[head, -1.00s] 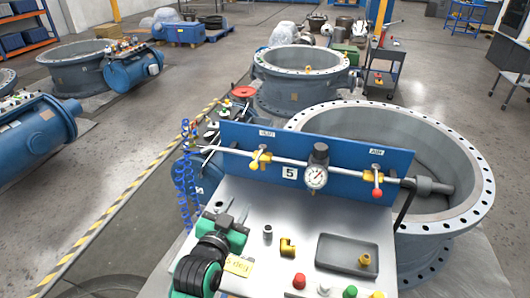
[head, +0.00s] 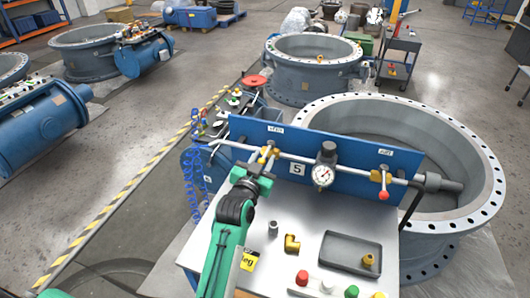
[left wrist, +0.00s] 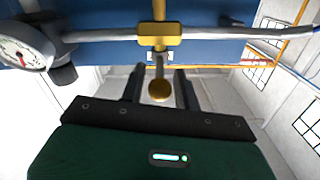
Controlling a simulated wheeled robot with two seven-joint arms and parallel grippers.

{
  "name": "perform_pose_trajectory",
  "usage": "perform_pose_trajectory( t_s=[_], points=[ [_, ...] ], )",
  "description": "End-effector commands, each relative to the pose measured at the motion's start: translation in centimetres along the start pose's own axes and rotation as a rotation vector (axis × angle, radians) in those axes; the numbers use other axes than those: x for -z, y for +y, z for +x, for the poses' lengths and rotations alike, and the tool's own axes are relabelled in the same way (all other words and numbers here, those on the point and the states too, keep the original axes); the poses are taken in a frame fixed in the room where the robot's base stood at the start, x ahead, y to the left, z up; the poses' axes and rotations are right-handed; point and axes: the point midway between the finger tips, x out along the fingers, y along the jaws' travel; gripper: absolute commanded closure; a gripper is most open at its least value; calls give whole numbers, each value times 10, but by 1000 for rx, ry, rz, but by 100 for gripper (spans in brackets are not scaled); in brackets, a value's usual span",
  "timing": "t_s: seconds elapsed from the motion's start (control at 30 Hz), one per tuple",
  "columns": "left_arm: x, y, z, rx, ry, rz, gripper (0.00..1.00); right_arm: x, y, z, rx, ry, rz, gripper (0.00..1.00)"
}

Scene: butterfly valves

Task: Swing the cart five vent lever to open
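Cart five (head: 297,168), marked by a "5" plate, has a blue upright panel with a pipe across it. A yellow valve with a small lever (head: 268,151) sits on the pipe's left part, under a white label too small to read surely. My right gripper is out of view.
A red-tipped lever (head: 384,186) hangs at the pipe's right, past the pressure gauge (head: 323,175). The cart top holds a grey tray (head: 348,265), a yellow fitting (head: 292,243) and coloured buttons. Blue coiled hoses (head: 192,180) hang left. A large flanged ring (head: 480,160) stands behind.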

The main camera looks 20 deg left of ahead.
Motion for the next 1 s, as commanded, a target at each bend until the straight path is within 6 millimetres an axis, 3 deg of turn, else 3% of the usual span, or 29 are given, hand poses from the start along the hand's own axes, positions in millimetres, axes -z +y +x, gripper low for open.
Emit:
perform_pose_trajectory(
  t_s=[0.2, 0.5, 0.53, 0.7, 1.0],
  points=[
    [1, 0, 18, 0, 1, 0, 68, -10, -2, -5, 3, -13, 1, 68],
    [0, 0, 20, 0, 0, 0, 68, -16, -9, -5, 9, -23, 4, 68],
    [0, 0, 20, 0, 0, 0, 70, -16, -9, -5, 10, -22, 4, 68],
    [0, 0, 20, 0, 0, 0, 100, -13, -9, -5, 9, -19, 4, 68],
    [0, 0, 20, -9, 2, 2, 100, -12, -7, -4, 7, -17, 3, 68]
  ],
)
